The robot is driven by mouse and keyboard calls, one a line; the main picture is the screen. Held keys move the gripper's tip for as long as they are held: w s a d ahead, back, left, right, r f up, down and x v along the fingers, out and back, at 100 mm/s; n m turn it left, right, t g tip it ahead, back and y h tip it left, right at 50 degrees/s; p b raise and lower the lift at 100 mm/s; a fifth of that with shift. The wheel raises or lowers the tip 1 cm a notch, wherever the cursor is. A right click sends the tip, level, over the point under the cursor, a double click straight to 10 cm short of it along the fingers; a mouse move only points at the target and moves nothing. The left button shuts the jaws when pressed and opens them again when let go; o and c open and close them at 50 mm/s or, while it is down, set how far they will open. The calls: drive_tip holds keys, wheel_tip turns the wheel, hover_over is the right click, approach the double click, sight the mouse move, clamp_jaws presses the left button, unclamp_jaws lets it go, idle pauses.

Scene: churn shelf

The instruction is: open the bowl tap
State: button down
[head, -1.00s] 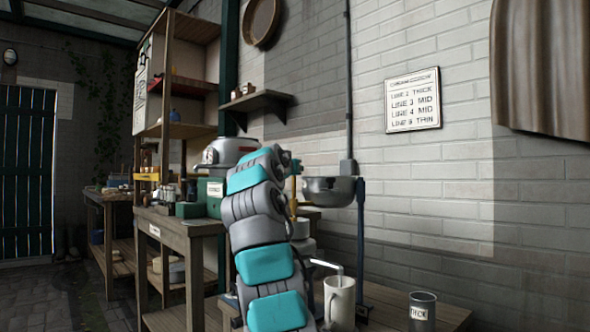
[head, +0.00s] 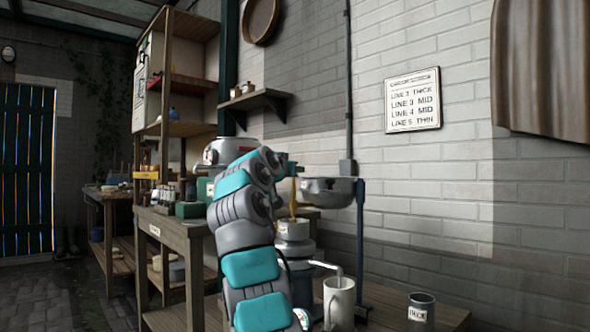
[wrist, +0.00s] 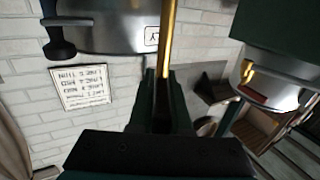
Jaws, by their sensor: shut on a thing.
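A shiny metal bowl (head: 326,191) is held by a blue post beside the brick wall. It shows at the top of the wrist view (wrist: 110,32), with a partly cut-off label. A brass-coloured lever (wrist: 168,35) passes in front of it and runs down between my fingers. In the head view a thin yellow-brass rod (head: 293,200) stands left of the bowl. My gripper (wrist: 163,88) is shut on the brass lever. In the head view my arm hides most of the gripper. I cannot see whether the tap is open.
A pale round machine (head: 294,235) with a spout stands below the bowl. A light jug (head: 340,300) is near the spout, and a grey labelled cup (head: 422,305) is on the bench to the right. A large metal vessel (head: 215,150) is behind my arm.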

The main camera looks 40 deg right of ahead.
drive_tip(key=shift+r+m+g+h+p, duration=0.2)
drive_tip(key=shift+m+g+h+p, duration=0.15)
drive_tip(key=shift+g+p, duration=0.35)
drive_tip(key=m+g+p, duration=0.1)
drive_tip(key=g+p, duration=0.1)
drive_tip(key=p, duration=0.1)
drive_tip(key=m+g+h+p, duration=0.1)
drive_tip(key=m+g+p, duration=0.1)
drive_tip(key=p, duration=0.1)
drive_tip(key=m+g+p, duration=0.1)
drive_tip(key=g+p, duration=0.1)
drive_tip(key=shift+s+f+m+h+p, duration=0.1)
drive_tip(key=shift+s+m+h+p, duration=0.15)
drive_tip(key=shift+h+p, duration=0.15)
drive_tip(key=shift+d, duration=0.1)
drive_tip(key=c, duration=0.9)
unclamp_jaws()
drive_tip(key=shift+f, duration=0.1)
drive_tip(key=shift+o, duration=0.2)
